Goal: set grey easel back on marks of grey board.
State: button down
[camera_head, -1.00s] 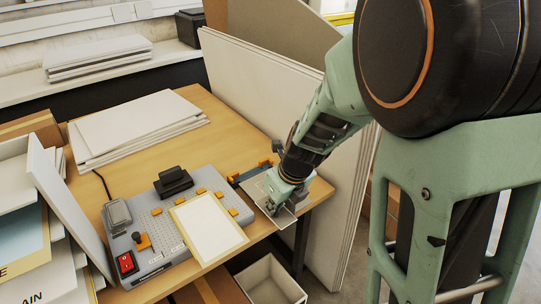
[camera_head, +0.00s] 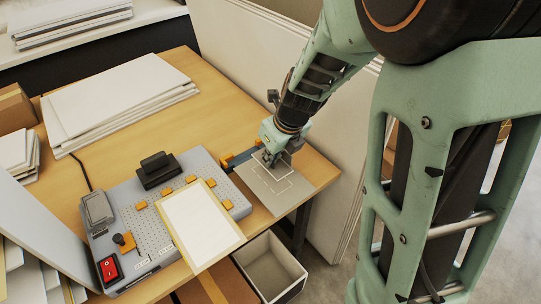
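The grey board (camera_head: 262,192) lies flat at the right front edge of the wooden table, with thin white outline marks on it. My gripper (camera_head: 271,160) points down at the board's back edge, close to its surface. Small dark grey parts show around the fingertips. I cannot tell whether they are fingers or the grey easel, nor whether the gripper is open or shut. No grey easel can be clearly made out elsewhere.
White sheets (camera_head: 118,95) are stacked behind. An open bin (camera_head: 268,267) stands below the table's edge.

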aim_at(272, 168)
jog(key=shift+f+b, duration=2)
jog(key=shift+b, duration=0.05)
jog(key=shift+w+f+b, duration=0.1)
jog(key=shift+f+b, duration=0.25)
jog(key=shift+f, duration=0.4)
jog(key=shift+p, duration=0.35)
jog(key=shift+f, duration=0.35)
jog(key=c, duration=2.4)
grip_release()
jog(key=shift+r+p, duration=0.15)
jog(key=shift+p, duration=0.2)
